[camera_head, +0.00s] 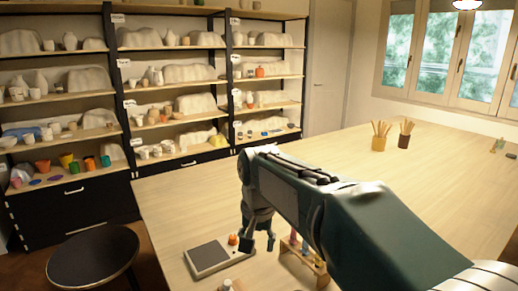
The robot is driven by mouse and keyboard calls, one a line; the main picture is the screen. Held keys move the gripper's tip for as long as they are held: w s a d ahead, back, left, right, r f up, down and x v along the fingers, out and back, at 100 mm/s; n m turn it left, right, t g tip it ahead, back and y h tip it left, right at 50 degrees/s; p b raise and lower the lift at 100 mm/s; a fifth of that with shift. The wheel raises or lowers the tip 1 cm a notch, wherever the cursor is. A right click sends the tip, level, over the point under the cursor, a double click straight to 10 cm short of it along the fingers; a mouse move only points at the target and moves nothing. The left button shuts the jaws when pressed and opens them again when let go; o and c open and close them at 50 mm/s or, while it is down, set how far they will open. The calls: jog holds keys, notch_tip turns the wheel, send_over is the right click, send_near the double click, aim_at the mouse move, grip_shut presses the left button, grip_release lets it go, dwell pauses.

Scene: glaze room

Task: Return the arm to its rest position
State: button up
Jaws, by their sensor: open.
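My arm reaches in from the lower right of the head view, over the wooden table (340,160). My gripper (259,246) hangs from the arm's far end and points down. Its fingers are apart, with nothing seen between them. It is above the near part of the table, just right of a flat grey device (208,257) with a small orange item (233,239) beside it. I cannot tell the exact height of the fingertips above the table.
A small wooden rack (300,262) stands right of my gripper, partly hidden by my arm. A pale item (228,285) is at the bottom edge. Two brush pots (378,143) (403,140) stand farther back. A black stool (93,258) and pottery shelves (170,90) are left. The table's middle is clear.

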jog(key=s+d+f+n+t, duration=0.1)
jog(key=s+d+t, duration=0.1)
jog(key=s+d, duration=0.6)
jog(key=s+d+f+t, duration=0.2)
jog(key=s+d, duration=0.6)
jog(key=s, duration=0.5)
jog(key=shift+s+d+f+n, duration=0.15)
jog(key=shift+d+n, duration=0.05)
jog(key=shift+n, duration=0.2)
